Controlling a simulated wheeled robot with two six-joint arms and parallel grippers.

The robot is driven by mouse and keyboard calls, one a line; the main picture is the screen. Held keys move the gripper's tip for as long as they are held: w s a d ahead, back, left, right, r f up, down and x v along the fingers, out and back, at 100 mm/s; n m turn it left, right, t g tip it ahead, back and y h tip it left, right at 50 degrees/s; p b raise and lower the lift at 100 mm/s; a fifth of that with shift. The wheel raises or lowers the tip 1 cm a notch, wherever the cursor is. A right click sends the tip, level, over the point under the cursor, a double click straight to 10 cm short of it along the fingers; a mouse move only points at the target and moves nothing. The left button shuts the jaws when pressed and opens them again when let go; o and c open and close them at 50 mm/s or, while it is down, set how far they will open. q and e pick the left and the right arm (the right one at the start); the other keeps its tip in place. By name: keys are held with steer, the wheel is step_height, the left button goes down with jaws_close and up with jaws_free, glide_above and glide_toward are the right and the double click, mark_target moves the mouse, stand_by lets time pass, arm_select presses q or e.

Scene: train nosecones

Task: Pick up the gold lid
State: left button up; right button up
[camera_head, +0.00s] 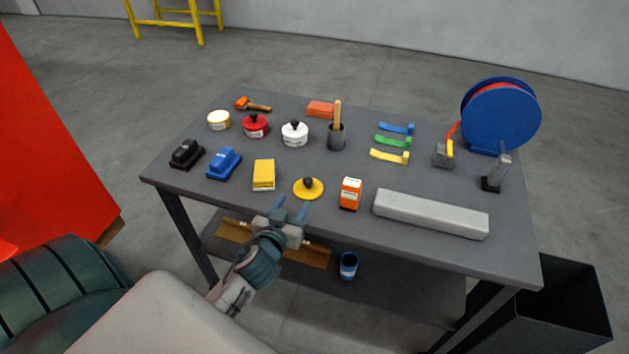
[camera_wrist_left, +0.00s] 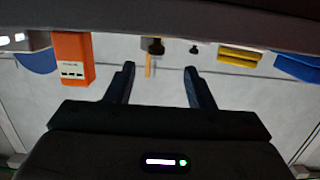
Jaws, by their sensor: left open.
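The gold lid (camera_head: 307,190), a flat yellow disc with a dark knob on top, lies on the grey table (camera_head: 230,110) near its front edge. In the head view my left gripper (camera_head: 290,208) is open and empty at the front edge, just in front and to the left of the lid, not touching it. Its spread fingers also show in the left wrist view (camera_wrist_left: 159,88), with nothing between them. My right gripper is not in view.
An orange box (camera_head: 350,194) stands right of the lid, and a yellow block (camera_head: 264,175) lies left. A long grey bar (camera_head: 430,214) lies farther right. A dark cup (camera_head: 336,139) with a wooden handle and a white lidded pot (camera_head: 294,134) stand behind.

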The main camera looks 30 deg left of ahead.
mark_target(306, 184)
arm_select(q)
steer(key=x, duration=0.1)
steer(key=p+x, duration=0.1)
steer(key=x, duration=0.2)
steer(key=shift+w+r+p, duration=0.2)
steer(key=shift+w+p, duration=0.15)
steer(key=shift+p, duration=0.05)
steer(key=shift+w+a+f, duration=0.1)
steer(key=shift+w, duration=0.25)
steer(key=p+x, duration=0.2)
steer(key=x, duration=0.2)
steer(key=shift+p, duration=0.3)
steer(key=shift+w+f, duration=0.2)
steer(key=shift+w, duration=0.35)
jaws_close()
